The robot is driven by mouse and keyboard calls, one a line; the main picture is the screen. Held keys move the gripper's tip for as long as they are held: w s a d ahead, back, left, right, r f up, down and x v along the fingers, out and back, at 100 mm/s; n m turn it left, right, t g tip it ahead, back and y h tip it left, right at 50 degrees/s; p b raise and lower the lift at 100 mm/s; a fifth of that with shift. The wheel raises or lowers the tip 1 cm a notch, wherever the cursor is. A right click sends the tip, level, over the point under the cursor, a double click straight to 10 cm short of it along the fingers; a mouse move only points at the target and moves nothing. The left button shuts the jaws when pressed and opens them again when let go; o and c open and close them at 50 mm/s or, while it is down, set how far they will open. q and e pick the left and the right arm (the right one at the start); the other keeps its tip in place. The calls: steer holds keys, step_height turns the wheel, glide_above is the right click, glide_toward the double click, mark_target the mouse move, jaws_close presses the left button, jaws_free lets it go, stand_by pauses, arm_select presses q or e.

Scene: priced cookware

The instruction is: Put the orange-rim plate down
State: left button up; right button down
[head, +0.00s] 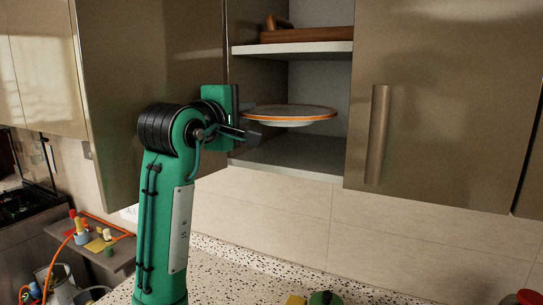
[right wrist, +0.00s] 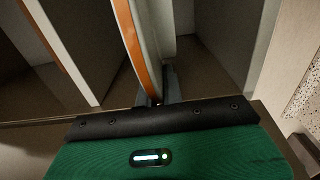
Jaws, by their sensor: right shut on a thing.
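The orange-rim plate (head: 290,115) is white with an orange edge and lies about level inside the open wall cabinet, between two shelves. My right gripper (head: 247,116) is shut on its left edge. In the head view the plate appears held above the lower shelf (head: 300,155), with a gap below it. In the right wrist view the plate (right wrist: 138,50) stands edge-on between the fingers of the right gripper (right wrist: 160,98). My left gripper is not in view.
A wooden item (head: 305,34) sits on the upper shelf (head: 290,49) above the plate. A closed-looking cabinet door with a handle (head: 376,135) is at the right. A speckled counter (head: 250,270) runs below, with a green-lidded item (head: 325,298) at its front.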

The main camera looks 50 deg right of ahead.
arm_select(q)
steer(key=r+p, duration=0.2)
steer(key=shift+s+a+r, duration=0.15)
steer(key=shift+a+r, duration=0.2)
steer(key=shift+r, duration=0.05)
arm_select(e)
step_height(320, 180, down, 9)
steer(key=shift+a+r, duration=0.1)
steer(key=shift+r, duration=0.05)
steer(key=shift+f, duration=0.25)
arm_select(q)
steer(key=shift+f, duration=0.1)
arm_select(e)
steer(key=c, duration=1.8)
jaws_free()
steer(key=shift+s, duration=0.1)
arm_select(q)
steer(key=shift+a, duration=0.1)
arm_select(e)
steer(key=shift+r, duration=0.1)
